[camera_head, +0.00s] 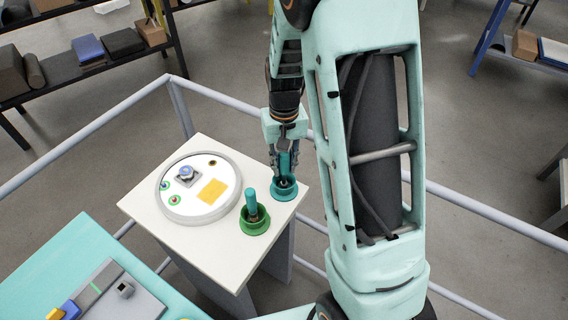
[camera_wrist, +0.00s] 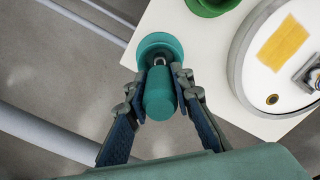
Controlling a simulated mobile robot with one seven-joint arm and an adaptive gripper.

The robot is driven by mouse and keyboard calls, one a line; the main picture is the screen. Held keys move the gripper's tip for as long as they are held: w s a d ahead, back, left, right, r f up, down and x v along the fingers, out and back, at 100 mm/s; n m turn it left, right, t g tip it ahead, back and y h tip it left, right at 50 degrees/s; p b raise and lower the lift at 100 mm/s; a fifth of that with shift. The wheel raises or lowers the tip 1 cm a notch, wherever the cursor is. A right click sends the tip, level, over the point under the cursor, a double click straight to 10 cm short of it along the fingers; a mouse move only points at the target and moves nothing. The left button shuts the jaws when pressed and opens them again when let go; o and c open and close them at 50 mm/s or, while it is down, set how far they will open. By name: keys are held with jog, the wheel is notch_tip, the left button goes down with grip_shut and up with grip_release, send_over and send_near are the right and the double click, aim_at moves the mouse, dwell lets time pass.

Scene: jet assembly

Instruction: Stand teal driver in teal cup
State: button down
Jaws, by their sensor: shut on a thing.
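The teal driver (camera_wrist: 159,95) is between the fingers of my gripper (camera_wrist: 160,108), which is shut on its thick handle. In the head view the driver (camera_head: 285,163) is upright, with its lower end at the teal cup (camera_head: 285,193). The teal cup stands near the right corner of the white table; its rim also shows in the wrist view (camera_wrist: 153,42). The driver's lower end overlaps the cup opening. How deep it sits, and whether it touches the bottom, I cannot tell. My gripper also shows in the head view (camera_head: 285,168), just above the cup.
A green cup (camera_head: 255,225) holding a teal-handled tool (camera_head: 251,203) stands left of the teal cup. A round white panel (camera_head: 199,187) lies on the white table (camera_head: 152,204). A grey rail (camera_head: 465,209) runs behind the table. A teal bench (camera_head: 75,245) is at lower left.

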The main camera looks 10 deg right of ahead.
jog(key=shift+f, duration=0.15)
jog(key=c, duration=1.6)
grip_release()
notch_tip(320, 180, up, 12)
jog(key=shift+r, duration=0.1)
